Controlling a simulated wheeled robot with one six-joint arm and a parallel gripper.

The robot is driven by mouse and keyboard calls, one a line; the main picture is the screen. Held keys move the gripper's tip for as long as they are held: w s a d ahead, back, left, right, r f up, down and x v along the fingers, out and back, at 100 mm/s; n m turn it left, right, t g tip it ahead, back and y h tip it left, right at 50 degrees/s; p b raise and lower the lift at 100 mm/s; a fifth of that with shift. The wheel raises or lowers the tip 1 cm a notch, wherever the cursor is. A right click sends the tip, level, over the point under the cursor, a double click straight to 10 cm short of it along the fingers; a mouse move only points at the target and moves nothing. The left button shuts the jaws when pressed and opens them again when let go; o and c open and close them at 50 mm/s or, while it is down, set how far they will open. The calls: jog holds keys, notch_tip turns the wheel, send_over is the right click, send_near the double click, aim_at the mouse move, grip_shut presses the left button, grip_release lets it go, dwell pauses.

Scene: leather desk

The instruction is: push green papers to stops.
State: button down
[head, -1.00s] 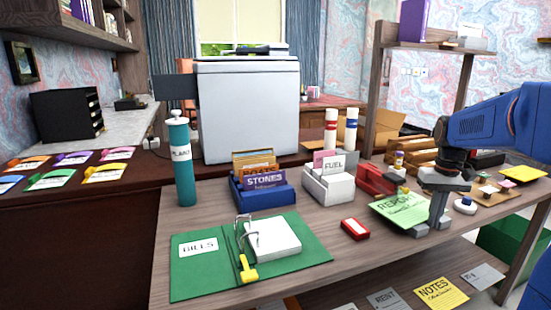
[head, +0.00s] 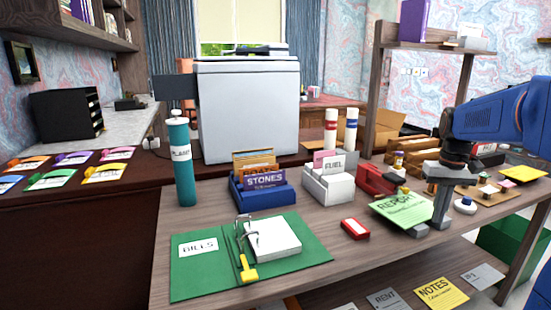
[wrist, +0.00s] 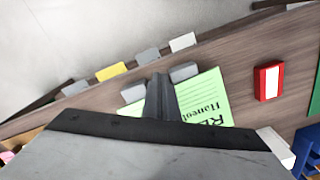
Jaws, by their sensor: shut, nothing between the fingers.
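The green papers (head: 404,208), marked "REPORT", lie on the desk toward its right side. A red device (head: 377,181) stands just behind them; I cannot tell whether the papers touch it or where its stops are. My gripper (head: 432,224) is shut and empty, pointing down at the papers' right edge. In the wrist view the green papers (wrist: 205,98) lie under and beside my gripper (wrist: 160,84), which hides part of them. The red device is not clearly seen in the wrist view.
A small red box (head: 355,229) lies left of the papers. A green binder (head: 310,252) is farther left. White (head: 329,187) and blue (head: 263,196) card holders stand behind. The desk front is clear.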

jog(key=shift+r, duration=2.35)
